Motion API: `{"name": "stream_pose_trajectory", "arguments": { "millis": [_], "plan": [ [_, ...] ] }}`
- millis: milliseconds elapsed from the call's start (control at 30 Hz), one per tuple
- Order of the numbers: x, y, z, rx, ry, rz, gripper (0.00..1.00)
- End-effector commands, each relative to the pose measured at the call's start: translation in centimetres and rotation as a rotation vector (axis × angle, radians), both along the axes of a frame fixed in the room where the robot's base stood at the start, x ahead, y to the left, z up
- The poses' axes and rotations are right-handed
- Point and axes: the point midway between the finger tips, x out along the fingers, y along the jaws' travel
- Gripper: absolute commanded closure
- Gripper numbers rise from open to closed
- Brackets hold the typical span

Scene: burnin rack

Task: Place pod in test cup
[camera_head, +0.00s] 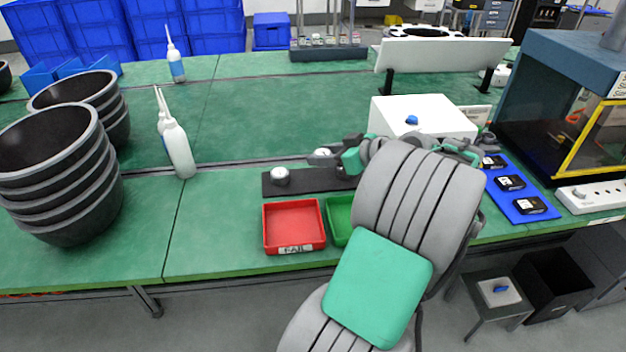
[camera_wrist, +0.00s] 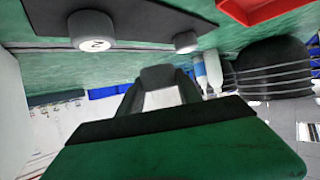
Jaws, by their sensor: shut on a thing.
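My gripper (camera_head: 328,158) is above the dark strip (camera_head: 310,181) at the near edge of the green bench, pointing left. In the wrist view my gripper (camera_wrist: 160,92) is shut on a small dark thing with a pale face, which I take to be the pod; the fingers hide much of it. One white round cup (camera_head: 280,176) stands on the strip, left of and below the gripper. The wrist view shows this cup (camera_wrist: 186,42) and a nearer cup marked 2 (camera_wrist: 92,30). The held thing is apart from both cups.
A red FAIL tray (camera_head: 293,247) and a partly hidden green tray (camera_head: 338,226) sit in front of the strip. A blue mat (camera_head: 520,190) with black units lies right. Bottles (camera_head: 178,148) and stacked black bowls (camera_head: 60,175) stand left. A white box (camera_head: 424,115) is behind my arm.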

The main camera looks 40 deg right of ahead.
Motion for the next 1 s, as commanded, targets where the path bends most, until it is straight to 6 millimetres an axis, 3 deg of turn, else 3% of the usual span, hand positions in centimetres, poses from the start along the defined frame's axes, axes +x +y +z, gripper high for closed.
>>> {"name": "stream_pose_trajectory", "arguments": {
  "millis": [100, 300, 400, 800, 833, 1000],
  "plan": [
    [1.5, 0.7, -1.9, 0.001, 0.000, 0.003, 0.97],
    [2.8, 1.3, -4.0, 0.002, 0.001, 0.001, 0.97],
    [2.7, 1.2, -5.8, 0.003, 0.000, -0.001, 0.97],
    [2.7, 1.2, -6.7, -0.001, 0.000, 0.000, 0.97],
    [2.7, 1.2, -6.7, -0.001, 0.000, 0.000, 0.58],
    [2.7, 1.2, -6.6, -0.001, 0.000, 0.000, 0.44]
  ]
}}
